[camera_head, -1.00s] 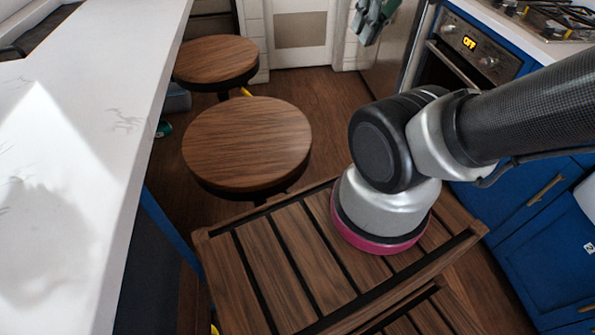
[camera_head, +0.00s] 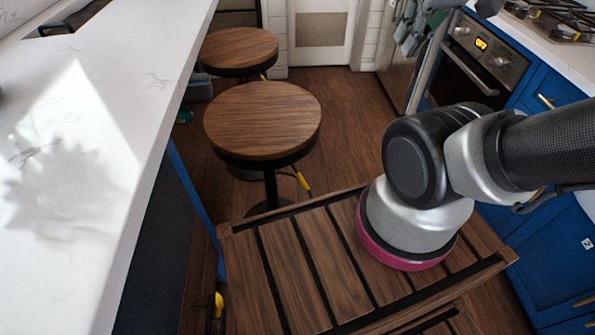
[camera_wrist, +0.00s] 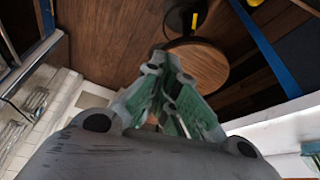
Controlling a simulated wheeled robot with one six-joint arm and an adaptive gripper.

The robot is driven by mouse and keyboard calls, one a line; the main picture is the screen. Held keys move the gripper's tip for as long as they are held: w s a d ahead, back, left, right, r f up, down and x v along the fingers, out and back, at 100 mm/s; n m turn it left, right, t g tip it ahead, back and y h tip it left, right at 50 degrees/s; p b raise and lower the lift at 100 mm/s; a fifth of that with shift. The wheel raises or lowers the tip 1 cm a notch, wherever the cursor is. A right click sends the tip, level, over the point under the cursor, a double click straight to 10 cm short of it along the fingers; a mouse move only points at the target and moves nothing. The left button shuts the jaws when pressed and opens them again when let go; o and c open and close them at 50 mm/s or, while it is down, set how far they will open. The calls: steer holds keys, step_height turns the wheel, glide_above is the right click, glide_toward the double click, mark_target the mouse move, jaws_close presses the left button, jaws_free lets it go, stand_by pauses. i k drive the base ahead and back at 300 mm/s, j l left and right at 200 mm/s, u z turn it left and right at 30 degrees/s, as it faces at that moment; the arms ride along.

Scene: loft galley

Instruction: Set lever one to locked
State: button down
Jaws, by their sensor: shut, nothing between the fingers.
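No lever with a readable label shows, and I cannot tell which part is lever one. In the head view, a yellow-tipped piece (camera_head: 303,182) sticks out below the seat of the near stool (camera_head: 262,118). Another small yellow piece (camera_head: 218,304) shows at the lower left, beside the slatted wooden top. My gripper (camera_wrist: 172,64) is shut and empty in the wrist view, its grey-green fingers together. Its tips overlap a round wooden seat (camera_wrist: 205,72) in the picture; I see no clear contact. A yellow piece (camera_wrist: 194,20) shows beyond the tips.
A white counter (camera_head: 90,150) runs along the left. A far stool (camera_head: 238,48) stands behind the near one. Blue cabinets (camera_head: 545,240) and an oven (camera_head: 480,60) line the right. Bare wooden floor (camera_head: 345,120) lies between the stools and the oven.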

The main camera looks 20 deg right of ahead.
mark_target(306, 187)
steer(key=k+l+z, duration=0.2)
steer(key=k, duration=0.3)
steer(key=k+l+z, duration=0.25)
steer(key=k, duration=0.25)
